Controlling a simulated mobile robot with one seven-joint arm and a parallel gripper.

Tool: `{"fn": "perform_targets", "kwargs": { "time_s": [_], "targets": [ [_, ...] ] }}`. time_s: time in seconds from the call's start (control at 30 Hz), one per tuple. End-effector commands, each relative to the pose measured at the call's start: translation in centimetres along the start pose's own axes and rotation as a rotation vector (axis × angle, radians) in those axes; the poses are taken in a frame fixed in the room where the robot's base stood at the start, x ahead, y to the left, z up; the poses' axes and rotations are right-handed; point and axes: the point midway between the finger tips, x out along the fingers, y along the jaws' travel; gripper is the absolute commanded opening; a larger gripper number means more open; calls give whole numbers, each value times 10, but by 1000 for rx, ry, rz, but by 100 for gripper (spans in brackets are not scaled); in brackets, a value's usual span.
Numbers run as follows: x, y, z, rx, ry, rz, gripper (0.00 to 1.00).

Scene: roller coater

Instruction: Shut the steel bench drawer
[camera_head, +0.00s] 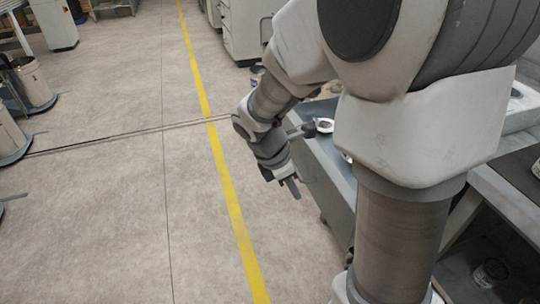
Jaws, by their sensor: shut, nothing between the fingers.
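A grey steel bench (324,172) stands to the right of my gripper, largely hidden behind my arm. Its long grey side faces the open floor. I cannot make out the drawer's edges or handle, so I cannot tell how far open it is. My gripper (293,188) is shut and empty. It points down and slightly right, just left of the bench side in the picture. The frame does not show whether it touches the bench.
Small round items (324,125) sit on the bench top. A lower shelf (455,262) shows at the right. A yellow floor line (222,170) runs along the wide clear floor at left. Bins (32,85) stand at the far left, and pale cabinets (245,30) at the back.

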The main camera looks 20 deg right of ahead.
Motion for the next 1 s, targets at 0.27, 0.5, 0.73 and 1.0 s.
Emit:
{"fn": "perform_targets", "kwargs": {
  "time_s": [0.27,0.5,0.73,1.0],
  "targets": [
    [16,0,32,3,0,0,0],
    [17,0,37,0,1,1,0],
    [17,0,37,0,1,0,0],
    [22,-1,56,5,1,-4,0]
  ]
}}
